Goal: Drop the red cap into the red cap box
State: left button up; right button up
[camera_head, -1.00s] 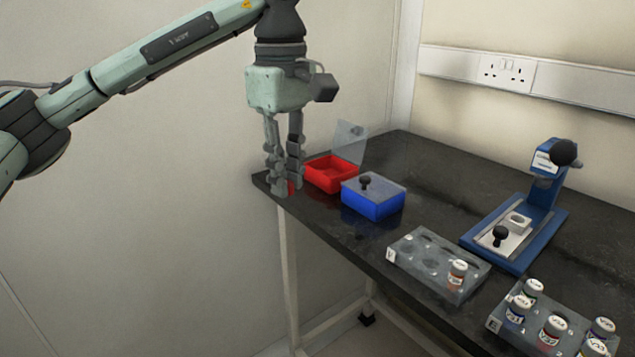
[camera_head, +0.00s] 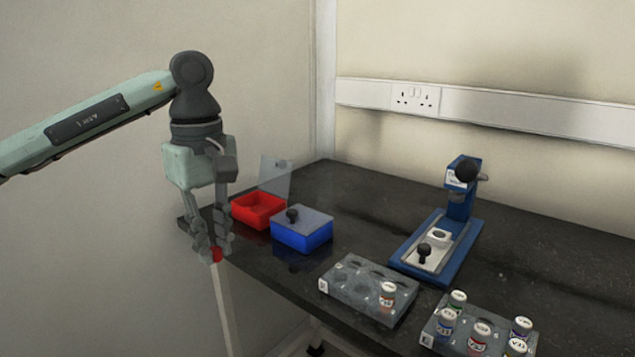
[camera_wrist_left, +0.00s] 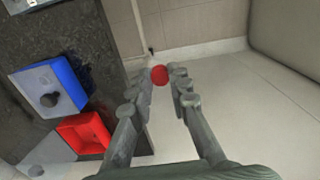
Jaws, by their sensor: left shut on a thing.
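My left gripper (camera_head: 212,252) points down at the left edge of the dark bench, shut on the red cap (camera_head: 216,254). In the left wrist view the red cap (camera_wrist_left: 160,75) sits between the fingertips (camera_wrist_left: 168,80), beyond the bench edge and above the floor. The red cap box (camera_head: 258,222) stands open on the bench, to the right of the gripper, with its clear lid (camera_head: 275,177) raised at the back. It also shows in the left wrist view (camera_wrist_left: 98,124), left of the fingers. My right gripper is not in view.
A blue box (camera_head: 302,240) with a closed clear lid and black knob stands right beside the red box. A grey rack (camera_head: 345,287) with one vial, a second rack (camera_head: 432,332) with several vials and a blue press (camera_head: 462,205) stand farther right.

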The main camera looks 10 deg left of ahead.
pick_arm(q)
notch_tip(320, 180, down, 15)
jog(key=s+d+m, duration=0.1)
jog(key=s+m, duration=0.1)
jog(key=m, duration=0.9)
jog(key=shift+s+d+f, duration=0.15)
jog(key=shift+s+f, duration=0.05)
jog(key=shift+s, duration=0.05)
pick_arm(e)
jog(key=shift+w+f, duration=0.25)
